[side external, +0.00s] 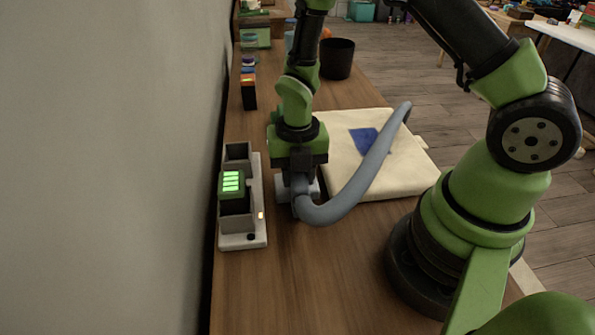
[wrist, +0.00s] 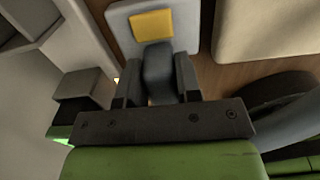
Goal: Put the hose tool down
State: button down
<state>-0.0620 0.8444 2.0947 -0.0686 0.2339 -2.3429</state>
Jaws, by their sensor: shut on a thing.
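My gripper (wrist: 158,82) points down over the wooden table and is shut on the grey hose tool (wrist: 157,62), which sits between its two dark fingers in the wrist view. In the side external view my gripper (side external: 299,178) is low, close to the table. The tool's grey-blue hose (side external: 352,194) curves from below the gripper up to the right, across the cream pad. A pale plate with a yellow square (wrist: 152,26) lies just beyond the fingertips in the wrist view. I cannot tell whether the tool touches the plate or the table.
A charger-like unit (side external: 258,222) with a green-lit block (side external: 232,183) stands close left of the gripper, by the wall. A cream pad (side external: 405,172) with a blue patch (side external: 365,140) lies to the right. A black bin (side external: 337,58) stands behind. The table's front is clear.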

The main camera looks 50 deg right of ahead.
jog(key=shift+f, duration=0.1)
jog(key=c, duration=0.8)
grip_release()
jog(key=r, duration=0.9)
jog(key=shift+s+d+r, duration=0.15)
jog(key=shift+s+r, duration=0.1)
jog(key=shift+s, duration=0.05)
jog(key=s+r+m+t, duration=0.2)
jog(key=s+r+m, duration=0.2)
jog(key=m, duration=0.6)
jog(key=s+r+m+t+y, duration=0.1)
jog(key=s+r+m+t, duration=0.1)
jog(key=s+r+m, duration=0.2)
jog(key=s+a+r+m+t, duration=0.1)
jog(key=s+r+m+t, duration=0.2)
jog(key=r+m, duration=0.6)
jog(key=s+m, duration=0.1)
jog(key=m, duration=0.6)
jog(key=shift+r+y, duration=0.2)
jog(key=shift+y, duration=0.2)
jog(key=shift+o, duration=0.4)
jog(key=shift+s+a+m, duration=0.15)
jog(key=shift+s+m, duration=0.05)
jog(key=shift+m, duration=0.4)
